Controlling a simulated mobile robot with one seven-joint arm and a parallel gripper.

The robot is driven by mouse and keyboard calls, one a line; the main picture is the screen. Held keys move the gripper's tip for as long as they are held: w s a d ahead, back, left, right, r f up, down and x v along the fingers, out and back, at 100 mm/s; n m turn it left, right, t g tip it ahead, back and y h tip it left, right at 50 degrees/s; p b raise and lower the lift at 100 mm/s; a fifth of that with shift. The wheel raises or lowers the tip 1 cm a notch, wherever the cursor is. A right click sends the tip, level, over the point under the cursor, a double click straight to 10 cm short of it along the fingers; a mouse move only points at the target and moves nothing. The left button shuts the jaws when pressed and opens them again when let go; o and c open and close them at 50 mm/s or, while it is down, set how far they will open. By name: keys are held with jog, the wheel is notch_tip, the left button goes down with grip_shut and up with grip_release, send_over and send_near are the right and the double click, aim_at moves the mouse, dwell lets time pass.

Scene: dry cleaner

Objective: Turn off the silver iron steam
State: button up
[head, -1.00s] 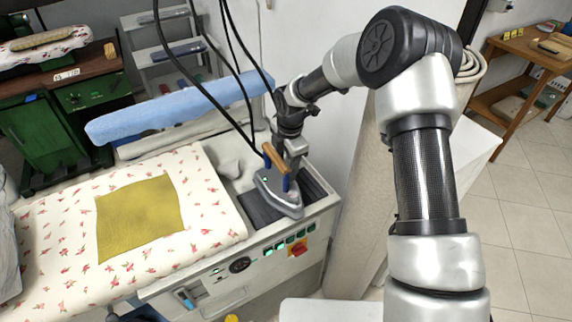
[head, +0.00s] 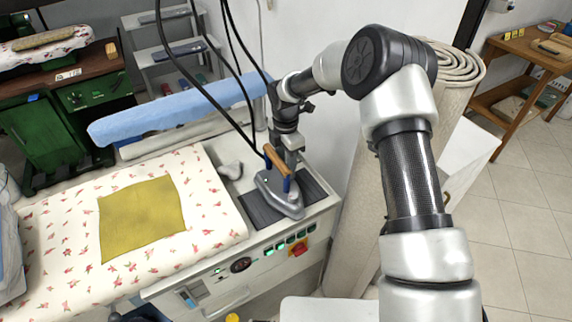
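The silver iron (head: 279,198) rests on the dark ribbed pad at the right end of the ironing station. It has a wooden handle (head: 277,160) on blue posts, and a black cable rises from its back. My gripper (head: 289,172) points down just behind and right of the handle, overlapping the iron in this view. Its fingertips are mostly hidden by the iron, so I cannot tell whether they touch it or are open. A row of lit green switches (head: 282,247) and a red-and-yellow switch (head: 299,248) are on the station's front panel.
A floral ironing board (head: 60,222) with a mustard cloth (head: 141,213) fills the left. A blue padded sleeve arm (head: 178,107) runs behind it. Black cables hang above. A rolled beige carpet (head: 372,180) stands right.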

jog(key=shift+o, duration=1.2)
notch_tip(320, 180, up, 18)
jog(key=shift+f, duration=0.25)
